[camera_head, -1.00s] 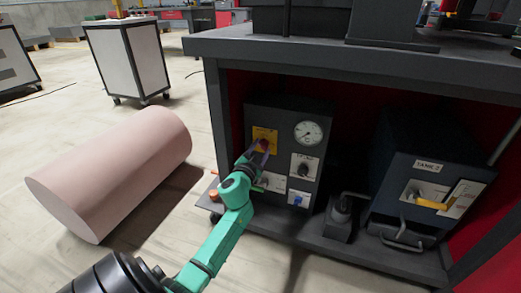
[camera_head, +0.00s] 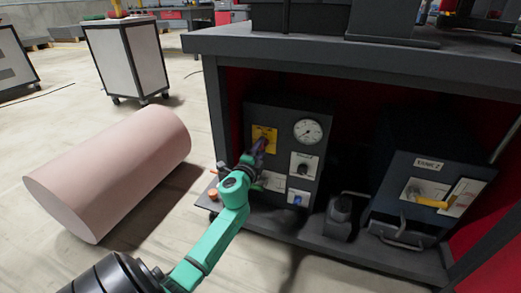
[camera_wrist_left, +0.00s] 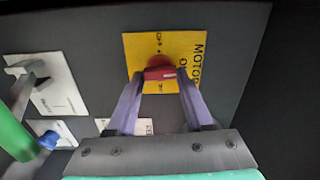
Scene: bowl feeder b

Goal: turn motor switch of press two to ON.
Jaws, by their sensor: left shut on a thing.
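The motor switch is a red knob (camera_wrist_left: 160,68) on a yellow plate (camera_wrist_left: 190,48) with dark lettering in the left wrist view. In the head view the yellow plate (camera_head: 264,134) is at the upper left of a dark control box (camera_head: 285,115) under the workbench. My left gripper (camera_wrist_left: 159,76) is shut on the red knob, one purple finger on each side of it. In the head view my left gripper (camera_head: 260,147) hides most of the knob. I cannot read the knob's position for certain. My right gripper is not in view.
The box also has a round gauge (camera_head: 307,131), a dark selector (camera_head: 303,165) and a blue knob (camera_head: 297,199). A box with a yellow handle (camera_head: 432,202) stands to the right. A pink cylinder (camera_head: 110,175) lies on the floor at left.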

